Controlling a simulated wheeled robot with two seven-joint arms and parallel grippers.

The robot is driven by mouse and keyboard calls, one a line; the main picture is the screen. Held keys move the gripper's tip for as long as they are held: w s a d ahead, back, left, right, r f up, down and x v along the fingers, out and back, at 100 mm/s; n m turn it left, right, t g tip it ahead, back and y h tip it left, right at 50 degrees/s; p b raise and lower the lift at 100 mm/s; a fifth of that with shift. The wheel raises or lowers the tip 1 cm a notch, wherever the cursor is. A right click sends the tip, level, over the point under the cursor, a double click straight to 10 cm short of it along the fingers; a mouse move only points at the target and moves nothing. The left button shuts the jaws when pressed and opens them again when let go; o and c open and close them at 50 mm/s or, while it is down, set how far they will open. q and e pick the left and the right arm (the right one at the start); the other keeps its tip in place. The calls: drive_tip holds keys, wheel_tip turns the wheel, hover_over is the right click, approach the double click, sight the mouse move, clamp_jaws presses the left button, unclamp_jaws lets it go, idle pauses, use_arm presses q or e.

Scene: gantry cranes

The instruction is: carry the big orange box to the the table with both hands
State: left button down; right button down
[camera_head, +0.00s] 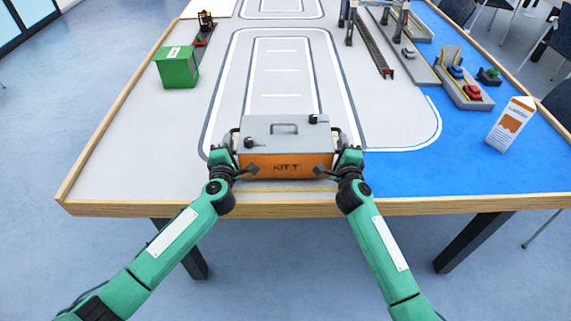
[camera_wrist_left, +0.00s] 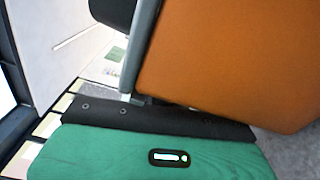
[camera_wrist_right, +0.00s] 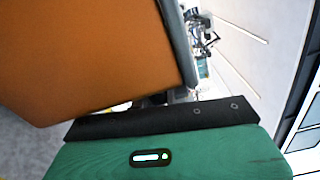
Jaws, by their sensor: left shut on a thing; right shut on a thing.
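The big orange box (camera_head: 288,166) has a grey lid with a handle and dark lettering on its front. It is at the table's near edge, above the grey road mat; I cannot tell whether it touches the table (camera_head: 110,190). My left gripper (camera_head: 240,165) is shut on the box's left side, and my right gripper (camera_head: 331,165) is shut on its right side. The orange wall fills much of the left wrist view (camera_wrist_left: 225,60) and the right wrist view (camera_wrist_right: 85,55). The fingertips are mostly hidden by the box.
A green bin (camera_head: 177,67) stands at the table's left. An orange and white carton (camera_head: 510,124) stands on the blue area at right. A model crane and small vehicles are at the back right. The grey mat behind the box is clear.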

use_arm(q)
drive_tip(key=shift+d+f+b, duration=0.1)
drive_tip(key=shift+f+b, duration=0.25)
drive_tip(key=shift+f, duration=0.05)
use_arm(e)
drive_tip(key=shift+a+f, duration=0.1)
drive_tip(key=shift+f, duration=0.35)
use_arm(q)
drive_tip(key=c, duration=1.4)
unclamp_jaws()
drive_tip(key=shift+c, duration=0.2)
use_arm(e)
drive_tip(key=c, duration=1.4)
unclamp_jaws()
use_arm(q)
drive_tip(key=shift+s, duration=0.15)
drive_tip(key=shift+s, duration=0.35)
drive_tip(key=s, duration=1.1)
use_arm(e)
drive_tip(key=shift+s, duration=0.1)
drive_tip(key=s, duration=1.2)
drive_tip(key=shift+d, duration=0.2)
